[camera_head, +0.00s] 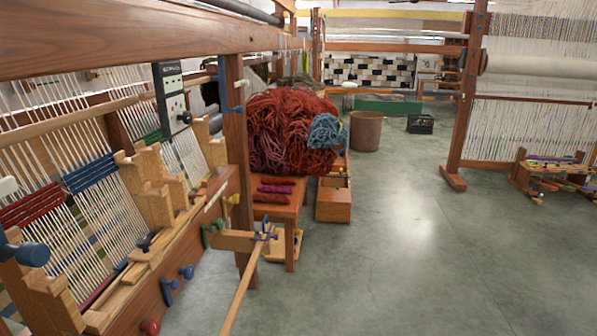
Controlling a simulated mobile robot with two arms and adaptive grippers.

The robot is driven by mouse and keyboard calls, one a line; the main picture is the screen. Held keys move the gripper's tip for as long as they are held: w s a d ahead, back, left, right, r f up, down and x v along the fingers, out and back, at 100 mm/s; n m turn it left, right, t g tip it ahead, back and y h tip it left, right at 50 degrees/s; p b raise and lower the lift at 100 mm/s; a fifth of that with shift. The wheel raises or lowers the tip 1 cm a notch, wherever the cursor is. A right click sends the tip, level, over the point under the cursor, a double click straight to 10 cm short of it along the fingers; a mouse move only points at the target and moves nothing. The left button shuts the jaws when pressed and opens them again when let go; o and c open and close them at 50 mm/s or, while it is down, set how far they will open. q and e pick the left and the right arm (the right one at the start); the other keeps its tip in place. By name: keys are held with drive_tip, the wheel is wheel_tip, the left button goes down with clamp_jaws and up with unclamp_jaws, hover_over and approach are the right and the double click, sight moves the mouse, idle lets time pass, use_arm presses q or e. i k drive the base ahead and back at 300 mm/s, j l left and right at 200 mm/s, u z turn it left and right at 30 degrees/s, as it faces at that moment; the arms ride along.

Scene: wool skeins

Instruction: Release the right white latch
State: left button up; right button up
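I see no gripper of mine in the head view. A wooden loom (120,38) fills the left side, with pale warp threads stretched over it. A small white rounded piece (8,186) shows at the left edge of the picture, partly cut off. A short whitish strip (214,199) lies along the loom's front beam (190,222). I cannot tell whether either is a white latch, or whether any latch is shut or released.
Blue pegs (186,271) and a red knob (150,327) stick out of the front beam. A wooden arm (243,285) juts into the aisle.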

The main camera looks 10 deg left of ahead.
sight(248, 83)
drive_tip(key=i+j+u, duration=0.25)
drive_tip(key=i, duration=0.15)
drive_tip(key=i+j+u, duration=0.1)
drive_tip(key=i+u, duration=0.15)
drive_tip(key=i, duration=0.15)
drive_tip(key=i+l, duration=0.15)
drive_tip(key=l, duration=0.15)
drive_tip(key=i+l, duration=0.1)
drive_tip(key=l, duration=0.2)
drive_tip(key=i+l+z, duration=0.1)
drive_tip(key=l, duration=0.2)
drive_tip(key=i+l+z, duration=0.1)
drive_tip(key=i, duration=0.5)
drive_tip(key=i+l, duration=0.3)
drive_tip(key=i, duration=0.3)
drive_tip(key=i+l+z, duration=0.15)
drive_tip(key=i, duration=0.45)
